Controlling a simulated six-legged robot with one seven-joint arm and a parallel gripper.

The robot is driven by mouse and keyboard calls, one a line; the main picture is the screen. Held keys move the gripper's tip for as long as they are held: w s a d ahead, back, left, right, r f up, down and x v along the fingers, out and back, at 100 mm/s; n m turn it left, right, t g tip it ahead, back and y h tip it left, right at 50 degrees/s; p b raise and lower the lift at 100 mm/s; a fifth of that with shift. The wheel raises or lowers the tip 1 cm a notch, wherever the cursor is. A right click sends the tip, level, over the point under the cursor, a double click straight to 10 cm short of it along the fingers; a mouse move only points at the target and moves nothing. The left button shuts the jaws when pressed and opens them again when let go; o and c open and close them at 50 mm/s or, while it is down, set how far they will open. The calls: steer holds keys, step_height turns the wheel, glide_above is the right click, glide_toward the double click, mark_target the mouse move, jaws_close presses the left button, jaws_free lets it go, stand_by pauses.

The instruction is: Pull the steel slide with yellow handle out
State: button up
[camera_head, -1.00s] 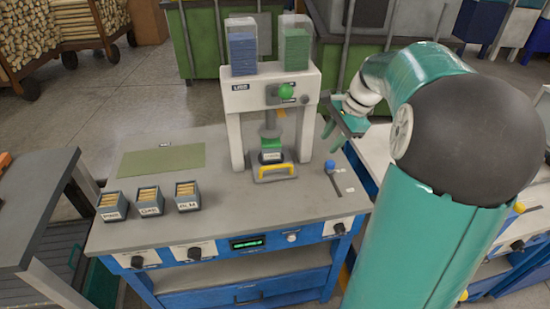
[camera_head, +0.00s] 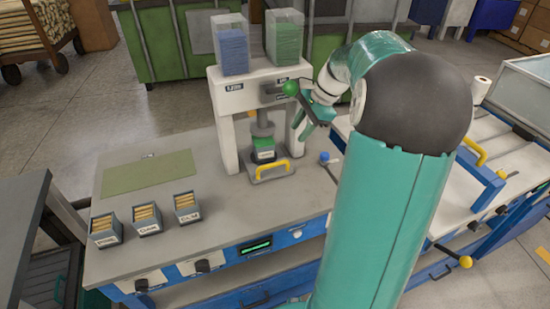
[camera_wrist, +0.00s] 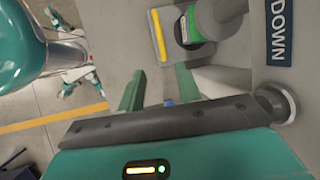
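The steel slide (camera_head: 255,180) with its yellow handle (camera_head: 272,171) lies at the foot of the white press, its handle toward the front. A small labelled holder with a green top (camera_head: 263,146) sits on it under the ram. In the wrist view the yellow handle (camera_wrist: 158,37) and the slide's plate (camera_wrist: 168,22) show beyond my fingers. My gripper (camera_head: 303,122) is beside the press's right post, above and to the right of the handle and apart from it. In the wrist view its two teal fingers (camera_wrist: 158,82) are spread with nothing held between them.
The white press (camera_head: 224,130) carries blue and green card stacks on top. A green-knobbed lever (camera_head: 290,88) is close to my gripper. A blue-knobbed lever (camera_head: 324,157) stands right of the slide. Three labelled bins (camera_head: 147,219) stand left; the bench in front of the handle is clear.

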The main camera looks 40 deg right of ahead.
mark_target(280, 164)
steer(key=x, duration=1.3)
steer(key=shift+w+f, duration=0.2)
steer(key=shift+f, duration=0.05)
jaws_close()
